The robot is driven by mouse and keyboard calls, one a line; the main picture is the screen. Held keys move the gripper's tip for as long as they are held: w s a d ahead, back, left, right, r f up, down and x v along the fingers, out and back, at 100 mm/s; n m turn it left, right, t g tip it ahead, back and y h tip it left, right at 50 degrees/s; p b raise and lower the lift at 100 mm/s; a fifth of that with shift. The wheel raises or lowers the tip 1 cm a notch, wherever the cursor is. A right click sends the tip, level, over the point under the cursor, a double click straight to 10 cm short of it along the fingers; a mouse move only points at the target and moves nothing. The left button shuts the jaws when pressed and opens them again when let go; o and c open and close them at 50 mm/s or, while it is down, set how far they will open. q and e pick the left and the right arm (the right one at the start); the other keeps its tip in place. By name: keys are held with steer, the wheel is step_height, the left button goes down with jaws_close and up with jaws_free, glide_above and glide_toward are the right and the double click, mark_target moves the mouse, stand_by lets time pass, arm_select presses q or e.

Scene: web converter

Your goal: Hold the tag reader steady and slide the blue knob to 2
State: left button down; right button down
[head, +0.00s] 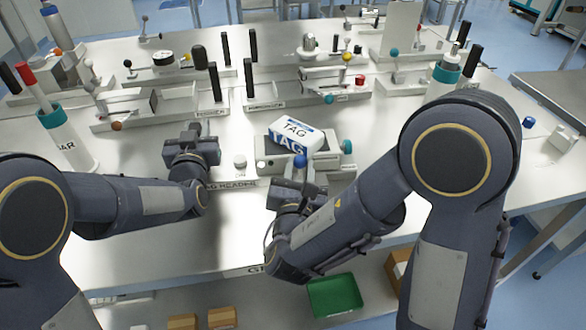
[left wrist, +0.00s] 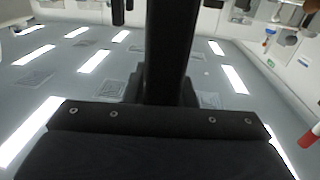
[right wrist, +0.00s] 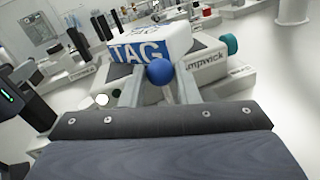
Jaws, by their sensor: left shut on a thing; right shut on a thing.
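The tag reader (head: 325,160) is a low grey unit on the white bench, with a white-and-blue TAG box (head: 294,132) on it. Its blue knob (head: 301,160) is at the near side and shows as a ball in the right wrist view (right wrist: 160,72). My right gripper (head: 298,180) is shut on the blue knob, its grey fingers on both sides of the stem. My left gripper (head: 218,152) is at the reader's left side, shut on it; its fingertips are hard to make out. The number scale is not readable.
A white round button (head: 240,161) sits between my left gripper and the TAG box. A teal knob (head: 347,146) is on the reader's right. Fixtures with black posts (head: 249,78) stand behind.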

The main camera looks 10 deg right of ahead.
arm_select(q)
steer(key=shift+s+f, duration=0.15)
steer(key=shift+f, duration=0.5)
arm_select(e)
steer(key=c, duration=1.1)
jaws_free()
steer(key=v, duration=1.2)
steer(key=shift+s+d, duration=0.1)
arm_select(q)
steer(key=shift+r, duration=0.35)
steer(key=c, duration=1.5)
jaws_free()
steer(key=o, duration=0.4)
steer(key=shift+r, duration=0.25)
